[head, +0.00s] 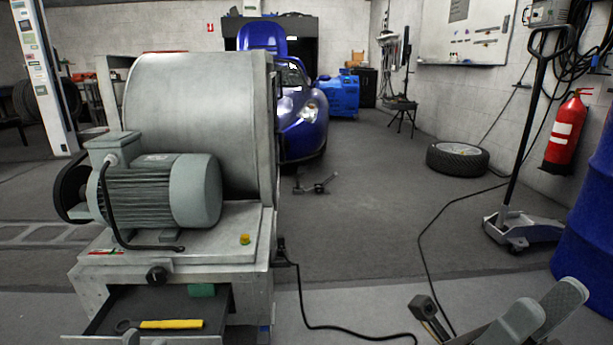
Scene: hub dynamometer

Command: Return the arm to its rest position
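My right gripper (550,304) is low at the right of the head view. Its two grey rounded fingers stand apart with nothing seen between them, above the floor and well right of the dynamometer. A dark blocky piece on a stem shows left of the fingers; I cannot tell whether it is mine. The dynamometer (190,115) has a large grey drum, with a ribbed motor (150,190) in front.
An open drawer (118,304) under the motor holds a yellow-handled tool (170,324) and a green item (201,290). A black cable (345,327) crosses the floor. A floor jack (522,228), blue drum (590,220) and fire extinguisher (566,130) stand right. The middle floor is mostly free.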

